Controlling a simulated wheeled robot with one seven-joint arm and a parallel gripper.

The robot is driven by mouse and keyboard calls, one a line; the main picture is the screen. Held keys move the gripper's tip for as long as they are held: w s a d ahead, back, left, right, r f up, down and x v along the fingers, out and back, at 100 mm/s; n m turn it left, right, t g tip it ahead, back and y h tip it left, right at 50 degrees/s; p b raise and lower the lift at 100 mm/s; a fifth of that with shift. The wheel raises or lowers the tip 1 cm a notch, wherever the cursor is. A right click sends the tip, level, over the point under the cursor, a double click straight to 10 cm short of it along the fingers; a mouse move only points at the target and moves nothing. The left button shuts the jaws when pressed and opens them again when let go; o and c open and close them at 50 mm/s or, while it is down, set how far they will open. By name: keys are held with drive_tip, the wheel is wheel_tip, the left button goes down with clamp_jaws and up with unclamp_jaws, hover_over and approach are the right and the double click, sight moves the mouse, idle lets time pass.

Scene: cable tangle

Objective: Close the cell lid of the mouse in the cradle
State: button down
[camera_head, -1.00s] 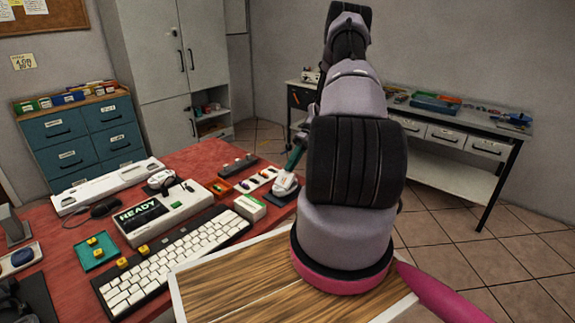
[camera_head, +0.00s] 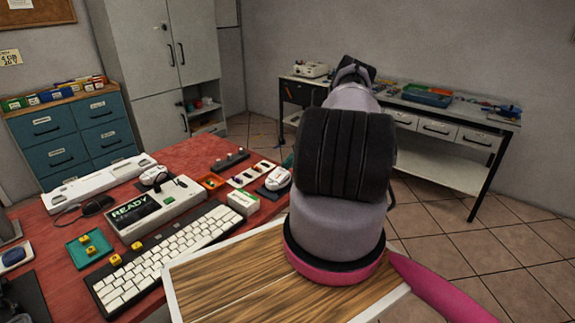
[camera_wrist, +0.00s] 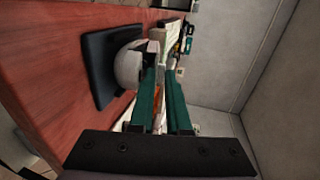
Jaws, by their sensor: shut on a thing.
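The white mouse (camera_head: 278,179) sits on a dark cradle (camera_head: 272,193) at the right edge of the red desk in the head view. In the wrist view the mouse (camera_wrist: 128,66) shows as a rounded pale shape on the black cradle (camera_wrist: 97,50). My gripper (camera_wrist: 158,60) has its two teal fingers close together, their tips at the mouse's side. It is shut on a small part there, seemingly the cell lid; the fingers hide most of it. In the head view my arm hides nearly all of the gripper.
A keyboard (camera_head: 170,253), a READY box (camera_head: 150,210), a small green-and-white box (camera_head: 243,202) and a strip with several small items (camera_head: 250,174) lie near the mouse. A wooden board (camera_head: 225,275) lies in front.

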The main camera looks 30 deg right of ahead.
drive_tip(key=shift+a, duration=0.1)
drive_tip(key=c, duration=0.9)
unclamp_jaws()
